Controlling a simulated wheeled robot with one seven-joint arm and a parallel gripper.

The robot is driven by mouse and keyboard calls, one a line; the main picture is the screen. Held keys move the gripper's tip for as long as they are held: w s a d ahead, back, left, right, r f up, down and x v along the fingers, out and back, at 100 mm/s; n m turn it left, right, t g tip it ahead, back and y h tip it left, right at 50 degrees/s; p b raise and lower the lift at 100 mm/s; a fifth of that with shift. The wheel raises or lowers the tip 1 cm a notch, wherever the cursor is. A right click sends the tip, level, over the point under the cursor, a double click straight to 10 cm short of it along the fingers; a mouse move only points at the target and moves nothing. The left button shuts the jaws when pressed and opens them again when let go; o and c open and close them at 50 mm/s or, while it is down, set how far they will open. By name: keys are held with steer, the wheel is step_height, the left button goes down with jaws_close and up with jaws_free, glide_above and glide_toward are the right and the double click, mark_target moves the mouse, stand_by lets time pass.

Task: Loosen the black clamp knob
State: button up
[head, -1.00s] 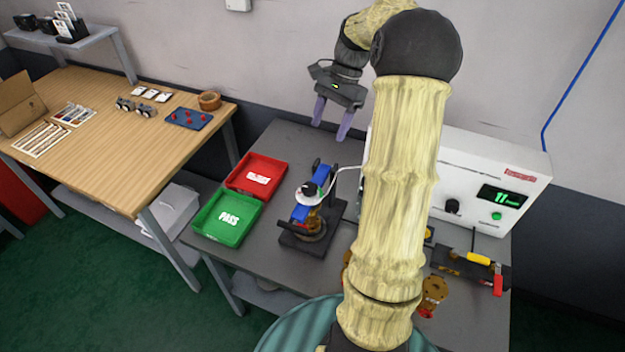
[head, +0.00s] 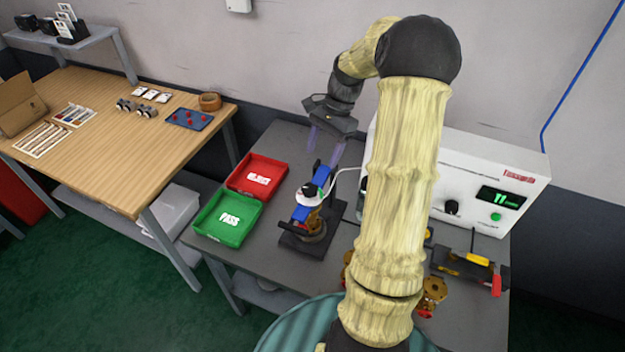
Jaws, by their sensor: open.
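A dark fixture (head: 291,243) stands on the grey bench and carries a blue valve positioner (head: 322,179) over a brass-coloured round part (head: 313,226). A small black knob (head: 309,188) shows on a white round piece on the fixture's near side. Another small black piece shows at the upper end of the blue body; I cannot tell which of the two is the clamp knob. My gripper (head: 324,150) is open and empty, fingers pointing down, just above and behind the upper end of the blue body. The fingers are blurred, and I see no contact.
A red tray (head: 281,178) and a green PASS tray (head: 205,224) lie left of the fixture. A white instrument box (head: 470,160) with a lit display stands at the right. My arm hides the bench middle.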

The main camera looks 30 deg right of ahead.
mark_target(311, 187)
steer(key=p+x, duration=0.1)
steer(key=x, duration=0.9)
steer(key=shift+r, duration=0.1)
steer(key=c, duration=1)
